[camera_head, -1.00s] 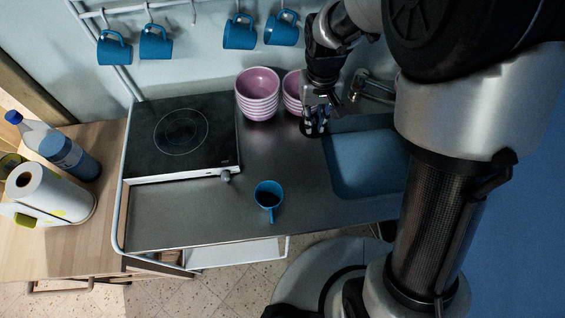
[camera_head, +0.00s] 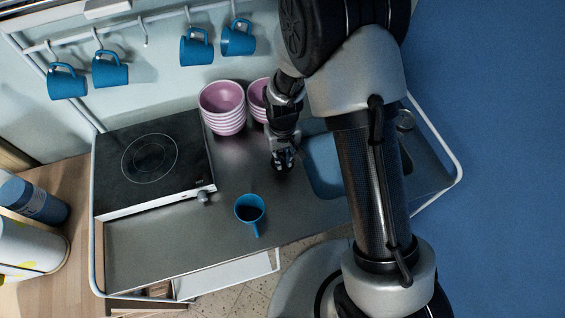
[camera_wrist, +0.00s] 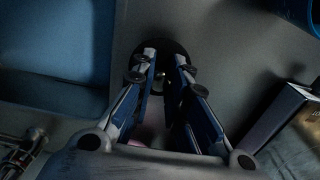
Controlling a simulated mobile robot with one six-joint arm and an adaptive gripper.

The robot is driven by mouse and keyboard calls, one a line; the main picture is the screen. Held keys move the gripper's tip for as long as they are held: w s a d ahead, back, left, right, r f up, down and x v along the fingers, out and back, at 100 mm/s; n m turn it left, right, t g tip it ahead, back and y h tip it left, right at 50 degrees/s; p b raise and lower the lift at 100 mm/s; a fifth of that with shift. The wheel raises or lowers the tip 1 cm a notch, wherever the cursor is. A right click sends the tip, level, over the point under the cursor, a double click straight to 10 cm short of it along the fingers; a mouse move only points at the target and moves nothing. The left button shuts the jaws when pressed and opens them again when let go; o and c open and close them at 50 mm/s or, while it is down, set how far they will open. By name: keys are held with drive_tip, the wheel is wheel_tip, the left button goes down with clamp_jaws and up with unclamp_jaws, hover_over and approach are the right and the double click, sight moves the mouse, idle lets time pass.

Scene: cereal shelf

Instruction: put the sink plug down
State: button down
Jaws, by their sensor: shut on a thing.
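The sink plug (camera_wrist: 176,46) is a dark round disc with a small metal knob, seen in the wrist view between and beyond my fingertips. My gripper (camera_wrist: 162,78) is shut on the plug. In the head view my gripper (camera_head: 284,164) points down over the metal counter (camera_head: 180,235), just left of the blue sink basin (camera_head: 325,165). The plug cannot be made out there. The basin also shows at the left of the wrist view (camera_wrist: 55,45). I cannot tell whether the plug touches the counter.
A blue cup (camera_head: 250,208) stands on the counter in front of my gripper. A hob (camera_head: 150,155) lies to the left, with stacked pink bowls (camera_head: 224,112) behind. Blue mugs (camera_head: 196,48) hang on a rail.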

sight(283, 162)
drive_tip(key=shift+f, duration=1.8)
drive_tip(key=shift+b, duration=0.3)
drive_tip(key=shift+f, duration=0.2)
drive_tip(key=c, duration=1.6)
unclamp_jaws()
drive_tip(key=shift+r, duration=0.1)
